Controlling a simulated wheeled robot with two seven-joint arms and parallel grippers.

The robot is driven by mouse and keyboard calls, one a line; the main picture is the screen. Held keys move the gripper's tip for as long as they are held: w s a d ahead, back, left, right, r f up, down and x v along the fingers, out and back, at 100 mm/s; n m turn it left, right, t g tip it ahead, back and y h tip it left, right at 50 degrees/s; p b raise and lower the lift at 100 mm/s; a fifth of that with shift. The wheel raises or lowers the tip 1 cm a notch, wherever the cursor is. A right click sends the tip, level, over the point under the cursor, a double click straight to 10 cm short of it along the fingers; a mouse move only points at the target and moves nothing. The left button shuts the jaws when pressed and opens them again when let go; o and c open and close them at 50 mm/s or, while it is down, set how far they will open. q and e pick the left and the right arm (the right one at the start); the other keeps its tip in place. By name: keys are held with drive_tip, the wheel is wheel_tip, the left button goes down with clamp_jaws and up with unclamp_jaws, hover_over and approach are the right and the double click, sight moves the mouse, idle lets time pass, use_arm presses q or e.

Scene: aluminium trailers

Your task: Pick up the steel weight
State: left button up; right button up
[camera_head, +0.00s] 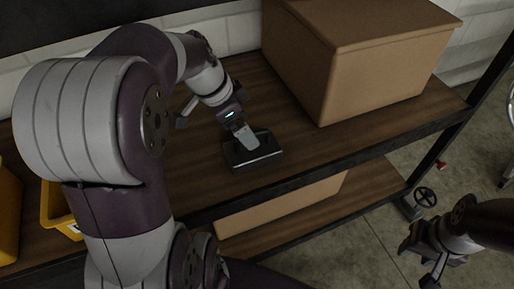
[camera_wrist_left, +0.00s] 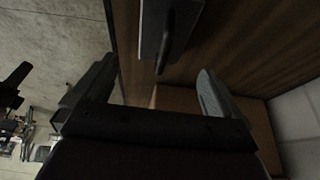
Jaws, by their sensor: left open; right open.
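The steel weight (camera_head: 266,151) is a dark, boxy block on the wooden shelf, partly hidden by a finger of my left gripper. In the left wrist view the weight (camera_wrist_left: 150,28) shows at the top, with a dark bar-like handle. My left gripper (camera_head: 215,127) is open, with one finger in front of the weight and the other off to its left. In the left wrist view the gripper (camera_wrist_left: 155,70) has its fingers wide apart with nothing between them. My right gripper (camera_head: 420,262) is open and empty at the lower right, over the floor.
A large cardboard box (camera_head: 365,75) stands on the shelf (camera_head: 205,170) behind and right of the weight. Another cardboard box (camera_head: 280,203) is on the lower shelf. Yellow bins (camera_head: 56,208) are at the left. A dark post rises at the shelf's right end.

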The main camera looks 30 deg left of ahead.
sight(240, 160)
use_arm(q)
drive_tip(key=x, duration=0.2)
drive_tip(key=b+x, duration=0.1)
drive_tip(key=x, duration=0.2)
drive_tip(key=b+x, duration=0.1)
drive_tip(key=x, duration=0.2)
drive_tip(key=shift+w+f, duration=0.1)
drive_tip(key=shift+w, duration=0.25)
drive_tip(key=shift+c, duration=0.7)
drive_tip(key=c, duration=1.5)
drive_tip(key=shift+r, duration=0.2)
clamp_jaws()
drive_tip(key=shift+r, duration=0.1)
